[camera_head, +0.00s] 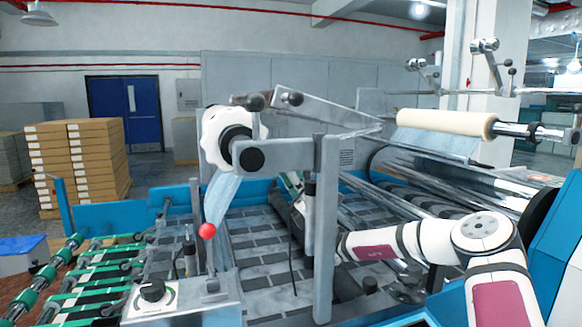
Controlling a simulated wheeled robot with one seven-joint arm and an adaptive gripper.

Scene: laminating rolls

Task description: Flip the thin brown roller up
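A tan, cream-brown roller (445,122) lies roughly level at the upper right, on a metal shaft that sticks out to the right. It is the only brownish roller I can make out, and I cannot tell for sure that it is the thin brown one. My white arm reaches in from the lower right, pointing left, low over the machine. My gripper (300,205) is small and dark at the arm's far end, partly hidden by a grey upright post (325,230). Its fingers are not clear. It is well to the left of and below the tan roller.
A metal frame with a lever (320,110) and a white film roll (215,140) stands ahead of my arm. A red-knobbed stick (207,231) rises from a control box (180,300) at front left. Shiny rollers (450,185) lie under the tan roller. Stacked boxes (95,160) stand far left.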

